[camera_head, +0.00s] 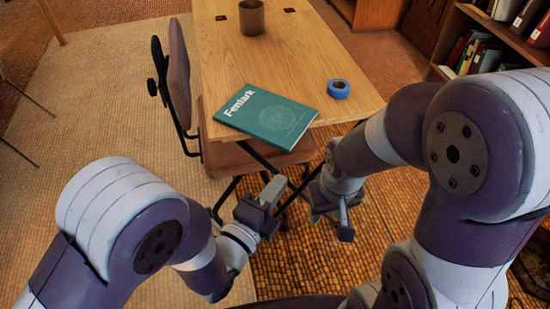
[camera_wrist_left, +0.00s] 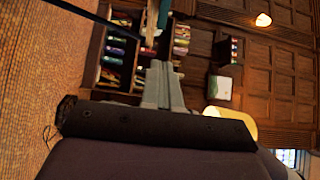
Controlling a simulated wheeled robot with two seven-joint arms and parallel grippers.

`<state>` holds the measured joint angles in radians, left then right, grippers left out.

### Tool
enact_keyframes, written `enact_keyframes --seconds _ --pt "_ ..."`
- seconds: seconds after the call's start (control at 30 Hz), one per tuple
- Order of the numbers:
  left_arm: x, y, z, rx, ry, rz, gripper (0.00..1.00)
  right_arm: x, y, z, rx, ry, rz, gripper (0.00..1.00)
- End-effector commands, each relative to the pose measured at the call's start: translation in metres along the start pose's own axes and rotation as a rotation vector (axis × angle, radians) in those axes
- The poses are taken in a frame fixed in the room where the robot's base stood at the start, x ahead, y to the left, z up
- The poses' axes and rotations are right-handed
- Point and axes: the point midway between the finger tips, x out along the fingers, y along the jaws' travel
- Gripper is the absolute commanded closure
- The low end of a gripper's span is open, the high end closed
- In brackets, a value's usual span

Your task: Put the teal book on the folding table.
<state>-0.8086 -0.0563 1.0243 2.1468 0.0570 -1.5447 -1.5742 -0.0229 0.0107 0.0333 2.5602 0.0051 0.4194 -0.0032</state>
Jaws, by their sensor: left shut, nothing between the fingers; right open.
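The teal book (camera_head: 265,117), with a white title on its cover, lies flat on the wooden folding table (camera_head: 290,50) at its near end. Its near edge reaches the table's front edge and may overhang it. My left gripper (camera_head: 274,188) is shut and empty, in front of and below the table's near end, apart from the book. Its closed fingers (camera_wrist_left: 161,86) also show in the left wrist view, with a teal strip, probably the book's edge, beyond them. My right gripper (camera_head: 345,218) is open and empty, to the right of the left one and below the table's near end.
A blue tape roll (camera_head: 338,89) lies right of the book. A dark brown cup (camera_head: 252,17) stands farther back. An office chair (camera_head: 178,85) is close against the table's left side. Bookshelves (camera_head: 490,45) stand at the far right. The table's middle is clear.

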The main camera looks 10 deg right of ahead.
Motion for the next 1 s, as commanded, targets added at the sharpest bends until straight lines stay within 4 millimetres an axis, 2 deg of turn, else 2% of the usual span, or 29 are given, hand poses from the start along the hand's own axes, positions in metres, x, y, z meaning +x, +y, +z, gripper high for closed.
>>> enact_keyframes --seconds 0.17,0.33,0.5,0.87,1.0 --pt "0.038 0.001 0.000 -0.001 0.000 -0.001 1.00 0.005 0.000 0.001 0.000 0.000 0.000 0.57" --pt "0.056 0.000 0.020 -0.002 -0.003 0.000 1.00 0.006 0.000 0.001 0.000 0.000 0.000 0.57" --pt "0.064 0.000 0.028 -0.002 -0.001 0.000 1.00 0.006 0.000 0.001 0.000 0.000 0.000 0.57" --pt "0.066 0.000 0.030 -0.002 -0.001 0.000 1.00 0.007 0.000 0.001 0.000 0.000 0.000 0.57" --pt "0.081 0.002 0.045 -0.002 -0.003 -0.001 1.00 0.012 0.000 0.001 0.000 0.000 0.000 0.57"
